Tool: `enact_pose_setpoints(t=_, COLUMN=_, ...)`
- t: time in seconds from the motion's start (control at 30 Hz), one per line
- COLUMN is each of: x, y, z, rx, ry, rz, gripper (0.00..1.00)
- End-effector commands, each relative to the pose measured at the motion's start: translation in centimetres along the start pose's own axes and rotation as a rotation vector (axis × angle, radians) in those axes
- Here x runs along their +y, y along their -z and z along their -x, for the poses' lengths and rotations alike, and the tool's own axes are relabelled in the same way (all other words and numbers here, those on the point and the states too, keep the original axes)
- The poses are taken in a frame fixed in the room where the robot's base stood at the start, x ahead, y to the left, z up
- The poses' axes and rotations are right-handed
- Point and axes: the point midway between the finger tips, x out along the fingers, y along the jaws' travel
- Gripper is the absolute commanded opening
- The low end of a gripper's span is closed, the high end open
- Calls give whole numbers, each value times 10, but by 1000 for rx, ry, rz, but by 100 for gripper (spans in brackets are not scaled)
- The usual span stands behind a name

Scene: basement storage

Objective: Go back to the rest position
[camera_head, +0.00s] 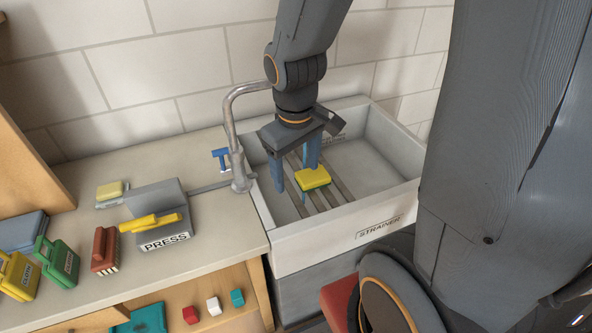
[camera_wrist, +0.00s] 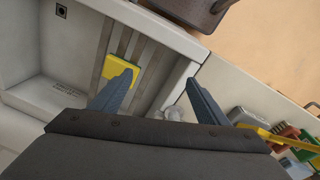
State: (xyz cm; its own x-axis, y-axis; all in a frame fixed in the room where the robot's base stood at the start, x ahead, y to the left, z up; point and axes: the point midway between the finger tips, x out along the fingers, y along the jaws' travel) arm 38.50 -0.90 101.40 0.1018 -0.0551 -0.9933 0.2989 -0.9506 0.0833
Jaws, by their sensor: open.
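My gripper (camera_head: 296,166) is over the sink (camera_head: 283,240), pointing down, with its two blue fingers spread apart. A yellow block (camera_head: 313,179), like a sponge, is beside the right finger in the head view, over the slats of the strainer. In the wrist view the yellow block (camera_wrist: 122,72) lies on the slats by the left fingertip, and the space between the fingers (camera_wrist: 163,95) is empty. I cannot tell whether the finger touches the block.
A curved tap (camera_head: 236,130) with a blue handle stands at the sink's left edge. On the counter are a grey press (camera_head: 155,205) with a yellow handle, a green case (camera_head: 57,262), a yellow case (camera_head: 18,276) and a red brush-like block (camera_head: 104,250). Small coloured blocks lie on the shelf below.

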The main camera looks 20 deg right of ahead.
Motion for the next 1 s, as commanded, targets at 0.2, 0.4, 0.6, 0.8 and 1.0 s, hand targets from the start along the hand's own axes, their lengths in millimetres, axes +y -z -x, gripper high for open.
enact_pose_setpoints(t=0.2, x=-13, y=-11, z=12, rx=62, ry=47, rz=-307, gripper=69)
enact_pose_setpoints(t=0.4, x=-13, y=-11, z=12, rx=64, ry=49, rz=-322, gripper=69)
enact_pose_setpoints(t=0.6, x=-14, y=-11, z=2, rx=56, ry=50, rz=-318, gripper=69)
enact_pose_setpoints(t=0.8, x=-15, y=-13, z=-20, rx=33, ry=53, rz=-314, gripper=69)
enact_pose_setpoints(t=1.0, x=-15, y=-14, z=-17, rx=32, ry=53, rz=-313, gripper=69)
